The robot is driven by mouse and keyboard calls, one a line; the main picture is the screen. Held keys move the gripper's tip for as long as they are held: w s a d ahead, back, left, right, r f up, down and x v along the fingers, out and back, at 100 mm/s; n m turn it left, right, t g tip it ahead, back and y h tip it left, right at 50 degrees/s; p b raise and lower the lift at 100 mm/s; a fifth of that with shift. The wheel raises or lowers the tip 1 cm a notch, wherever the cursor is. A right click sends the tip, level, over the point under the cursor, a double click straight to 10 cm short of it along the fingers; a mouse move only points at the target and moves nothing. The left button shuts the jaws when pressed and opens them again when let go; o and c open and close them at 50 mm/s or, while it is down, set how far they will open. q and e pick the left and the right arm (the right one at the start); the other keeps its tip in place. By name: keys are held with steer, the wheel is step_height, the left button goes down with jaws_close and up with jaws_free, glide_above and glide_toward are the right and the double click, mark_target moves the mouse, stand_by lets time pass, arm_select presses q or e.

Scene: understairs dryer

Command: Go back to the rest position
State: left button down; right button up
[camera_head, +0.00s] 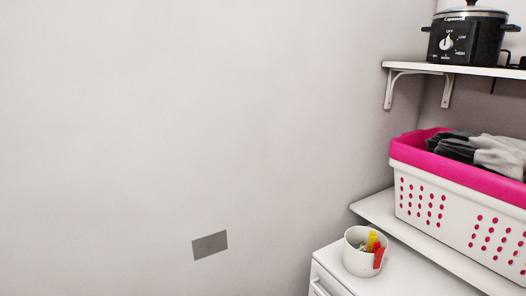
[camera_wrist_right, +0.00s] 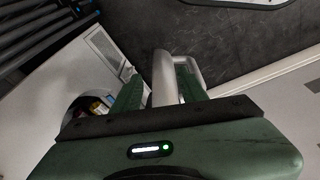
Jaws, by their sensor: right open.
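My right gripper (camera_wrist_right: 159,74) shows in the right wrist view, with its two green fingers apart. A pale grey-white handle-like bar (camera_wrist_right: 163,80) passes between the fingers in that view; I cannot tell whether they touch it. Neither gripper shows in the head view, and my left gripper is in no view.
A white cabinet (camera_head: 390,280) with a front handle (camera_head: 319,287) stands at lower right. On it is a white cup (camera_head: 358,262) of coloured pegs, also in the wrist view (camera_wrist_right: 76,106). Shelves hold a white-and-pink laundry basket (camera_head: 450,207) and a black slow cooker (camera_head: 466,42).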

steer(key=s+d+f+g, duration=0.1)
steer(key=s+d+f, duration=0.2)
steer(key=s+f, duration=1.5)
steer(key=shift+f, duration=0.25)
steer(key=shift+d, duration=0.1)
